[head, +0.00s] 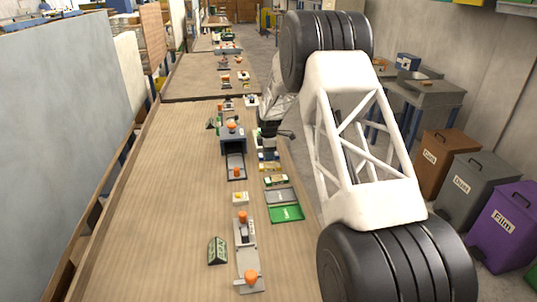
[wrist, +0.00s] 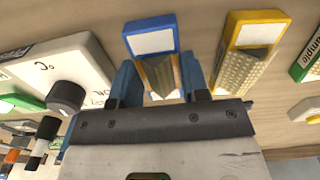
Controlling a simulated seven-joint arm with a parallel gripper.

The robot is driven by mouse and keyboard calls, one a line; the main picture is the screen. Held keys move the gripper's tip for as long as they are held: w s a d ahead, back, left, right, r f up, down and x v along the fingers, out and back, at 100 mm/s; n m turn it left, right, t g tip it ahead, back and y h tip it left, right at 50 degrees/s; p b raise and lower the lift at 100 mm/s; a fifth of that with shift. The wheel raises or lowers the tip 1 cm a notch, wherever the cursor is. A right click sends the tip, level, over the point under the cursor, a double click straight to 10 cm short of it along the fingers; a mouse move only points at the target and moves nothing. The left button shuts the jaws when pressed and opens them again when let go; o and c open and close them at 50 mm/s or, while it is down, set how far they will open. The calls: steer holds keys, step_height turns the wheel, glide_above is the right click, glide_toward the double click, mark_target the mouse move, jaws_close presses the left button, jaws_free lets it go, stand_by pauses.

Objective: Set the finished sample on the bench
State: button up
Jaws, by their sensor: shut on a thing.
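In the wrist view, my gripper (wrist: 160,68) has its two blue fingers on either side of a small piece (wrist: 160,78) with a tan edge and a greyish face. My gripper is shut on this piece, which I take to be the sample. The piece appears at the near end of a blue block (wrist: 150,38) with a white label; I cannot tell whether it touches the block. In the head view, my gripper (head: 267,142) is low over the right side of the bench (head: 180,210), beside the blue block (head: 268,156). My arm partly hides the fingers there.
A yellow block (wrist: 258,28) with a patterned piece stands right of the blue one. A green labelled block (wrist: 304,68) is farther right. A white device (wrist: 65,62) with a dark knob is left. The head view shows a grey tray (head: 281,196) and green tray (head: 286,213).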

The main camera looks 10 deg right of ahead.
steer(key=shift+f, duration=0.15)
steer(key=o, duration=0.9)
steer(key=shift+r, duration=6.15)
